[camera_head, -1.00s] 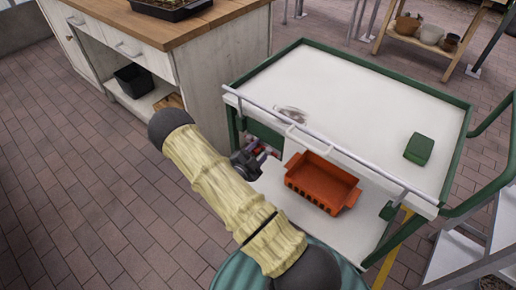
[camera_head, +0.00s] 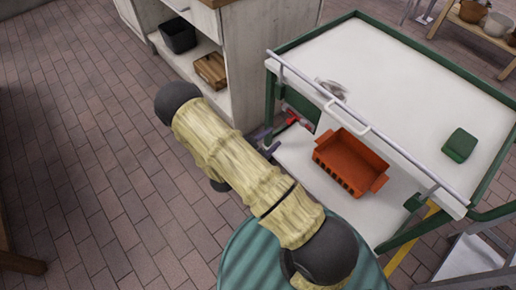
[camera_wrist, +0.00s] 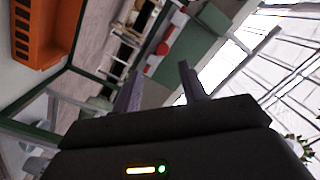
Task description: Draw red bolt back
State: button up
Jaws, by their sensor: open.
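The red bolt (camera_head: 292,119) is a small red piece beside a green panel (camera_head: 303,105) under the left end of the cart's white top. In the wrist view, a small red piece (camera_wrist: 163,48) shows beyond the fingers, next to a green panel (camera_wrist: 188,52). My gripper (camera_head: 265,139) is just left of and below the bolt, partly hidden behind my arm. In the wrist view my gripper (camera_wrist: 160,78) has its two fingers spread with nothing between them. The gripper appears apart from the bolt.
An orange basket (camera_head: 350,162) sits on the cart's lower shelf, right of my gripper. A grey rail (camera_head: 365,125) runs along the edge of the white cart top (camera_head: 400,75). A green box (camera_head: 459,145) lies on it. A cabinet (camera_head: 268,55) stands behind.

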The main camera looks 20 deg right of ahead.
jog(key=v, duration=0.5)
jog(key=shift+s+a, duration=0.2)
jog(key=shift+a, duration=0.1)
